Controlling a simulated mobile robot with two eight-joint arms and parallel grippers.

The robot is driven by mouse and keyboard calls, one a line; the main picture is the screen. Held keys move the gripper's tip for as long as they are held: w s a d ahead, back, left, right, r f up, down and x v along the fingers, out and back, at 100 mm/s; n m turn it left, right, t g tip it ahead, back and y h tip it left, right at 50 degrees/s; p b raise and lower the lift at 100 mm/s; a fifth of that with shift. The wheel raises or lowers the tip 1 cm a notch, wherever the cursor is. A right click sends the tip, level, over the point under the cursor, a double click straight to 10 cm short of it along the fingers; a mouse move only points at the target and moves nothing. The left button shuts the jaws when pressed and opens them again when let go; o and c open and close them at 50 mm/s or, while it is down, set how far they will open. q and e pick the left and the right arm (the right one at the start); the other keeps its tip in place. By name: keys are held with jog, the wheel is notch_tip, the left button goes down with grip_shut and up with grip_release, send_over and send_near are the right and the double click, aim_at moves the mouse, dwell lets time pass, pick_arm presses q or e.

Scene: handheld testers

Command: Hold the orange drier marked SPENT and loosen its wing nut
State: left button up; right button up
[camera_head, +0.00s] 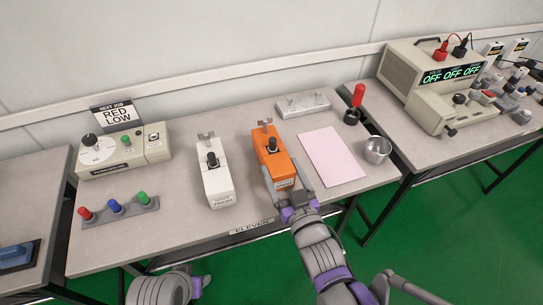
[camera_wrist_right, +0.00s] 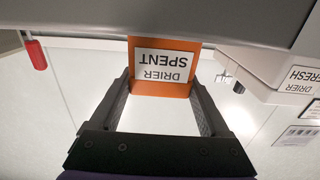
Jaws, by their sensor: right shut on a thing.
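The orange drier (camera_head: 270,160) stands on the middle table, with a dark knob (camera_head: 272,146) on top and a small grey forked fitting at its far end. Its SPENT label (camera_wrist_right: 164,67) shows upside down in the right wrist view. My right gripper (camera_head: 287,184) is shut on the near end of the orange drier, one finger on each side. The drier appears to rest on the table. I cannot make out which fitting is the wing nut. Part of my left arm shows at the bottom left; its gripper fingers are out of view.
A white drier (camera_head: 217,186) stands to the left, its FRESH label (camera_wrist_right: 300,80) in the wrist view. A pink sheet (camera_head: 332,157), a metal cup (camera_head: 377,150) and a red-handled tool (camera_head: 357,96) lie right. A grey bar (camera_head: 302,104) sits behind. A coloured-knob rack (camera_head: 118,210) stands left.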

jog(key=shift+c, duration=1.2)
jog(key=o, duration=1.2)
